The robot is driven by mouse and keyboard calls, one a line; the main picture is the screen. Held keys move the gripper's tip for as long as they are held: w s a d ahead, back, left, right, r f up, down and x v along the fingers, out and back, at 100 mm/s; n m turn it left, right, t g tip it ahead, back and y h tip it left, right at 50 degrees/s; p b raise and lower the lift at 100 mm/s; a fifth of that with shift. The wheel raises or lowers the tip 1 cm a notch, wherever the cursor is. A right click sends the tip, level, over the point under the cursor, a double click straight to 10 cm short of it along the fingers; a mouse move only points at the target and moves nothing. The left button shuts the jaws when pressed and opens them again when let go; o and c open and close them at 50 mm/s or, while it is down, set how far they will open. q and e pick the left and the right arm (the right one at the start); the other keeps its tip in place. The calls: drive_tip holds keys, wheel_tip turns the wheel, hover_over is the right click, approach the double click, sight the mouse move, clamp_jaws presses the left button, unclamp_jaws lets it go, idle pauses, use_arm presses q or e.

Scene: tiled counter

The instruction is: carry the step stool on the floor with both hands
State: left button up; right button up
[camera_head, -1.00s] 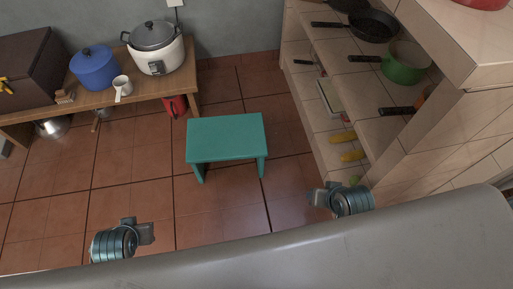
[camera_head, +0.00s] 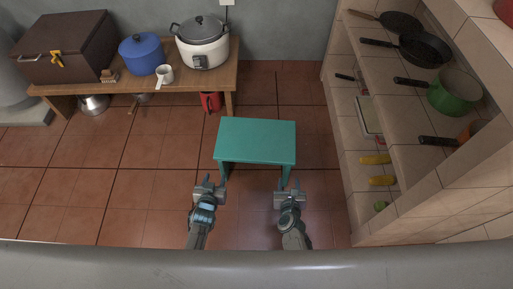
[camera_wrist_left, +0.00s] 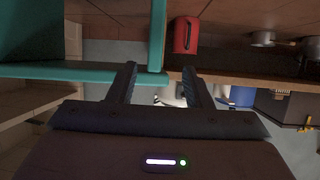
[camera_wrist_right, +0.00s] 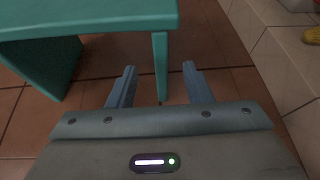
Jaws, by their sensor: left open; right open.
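The teal step stool (camera_head: 255,140) stands upright on the tiled floor in the middle of the head view. My left gripper (camera_head: 209,182) is open near its front left leg. My right gripper (camera_head: 290,186) is open near its front right leg. In the left wrist view a teal stool leg (camera_wrist_left: 156,35) shows between the open fingers. In the right wrist view the front leg (camera_wrist_right: 160,65) lies between the two open fingers in the picture. Neither gripper is closed on a leg. The stool's far legs are hidden in the head view.
A low wooden bench (camera_head: 215,85) at the back left holds a rice cooker (camera_head: 202,45), blue pot (camera_head: 141,55), white mug (camera_head: 164,75) and brown box (camera_head: 65,48). A red container (camera_head: 210,102) is beneath it. Tiled shelves (camera_head: 400,165) with pans stand right. Floor left of the stool is clear.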

sight(220, 165)
use_arm(q)
drive_tip(key=shift+w+d+f, duration=0.1)
drive_tip(key=shift+d, duration=0.2)
use_arm(e)
drive_tip(key=shift+f+m, duration=0.1)
drive_tip(key=shift+m, duration=0.3)
use_arm(q)
drive_tip(key=shift+x, duration=5.35)
use_arm(e)
drive_tip(key=shift+x, duration=5.45)
use_arm(q)
clamp_jaws()
use_arm(e)
clamp_jaws()
use_arm(q)
drive_tip(key=shift+w, duration=0.1)
